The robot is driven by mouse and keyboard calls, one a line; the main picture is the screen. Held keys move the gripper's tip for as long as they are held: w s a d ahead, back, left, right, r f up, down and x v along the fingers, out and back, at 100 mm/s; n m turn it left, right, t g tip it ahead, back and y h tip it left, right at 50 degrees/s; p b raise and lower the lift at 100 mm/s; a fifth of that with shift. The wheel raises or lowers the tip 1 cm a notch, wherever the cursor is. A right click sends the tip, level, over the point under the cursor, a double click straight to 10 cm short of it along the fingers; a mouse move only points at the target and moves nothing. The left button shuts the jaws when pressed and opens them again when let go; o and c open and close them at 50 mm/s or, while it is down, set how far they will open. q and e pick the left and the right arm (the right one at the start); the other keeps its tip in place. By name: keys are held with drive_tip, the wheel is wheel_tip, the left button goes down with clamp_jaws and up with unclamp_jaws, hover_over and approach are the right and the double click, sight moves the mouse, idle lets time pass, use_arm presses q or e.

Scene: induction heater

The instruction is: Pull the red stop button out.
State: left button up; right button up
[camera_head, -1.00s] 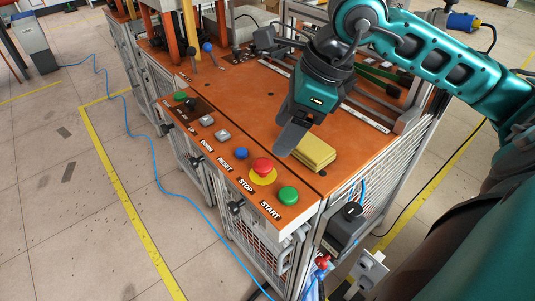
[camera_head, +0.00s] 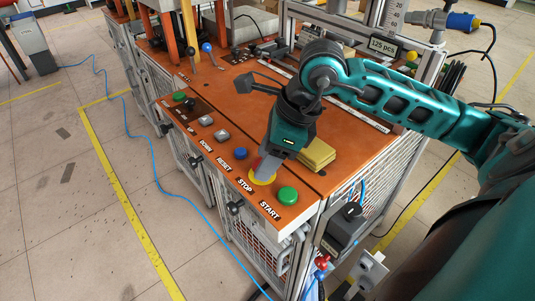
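The red stop button (camera_head: 256,163) sits on its yellow ring (camera_head: 262,180) above the STOP label, near the front edge of the orange panel. Only a sliver of its red side shows; the rest is hidden behind my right gripper. My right gripper (camera_head: 267,167) points down at the button, its grey finger overlapping it in the camera_head view. I cannot tell whether the fingers touch the button or how far apart they are. My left gripper is not in view.
A green START button (camera_head: 288,195) stands close on the right and a blue RESET button (camera_head: 240,154) on the left. Yellow blocks (camera_head: 317,155) lie just behind my gripper. A black knob (camera_head: 235,208) juts from the front face below.

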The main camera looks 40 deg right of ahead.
clamp_jaws()
idle(0.3)
drive_tip(key=shift+w+r, duration=0.1)
drive_tip(key=shift+r, duration=0.55)
drive_tip(key=shift+o, duration=0.6)
unclamp_jaws()
drive_tip(key=shift+r, duration=0.1)
drive_tip(key=shift+o, duration=1.1)
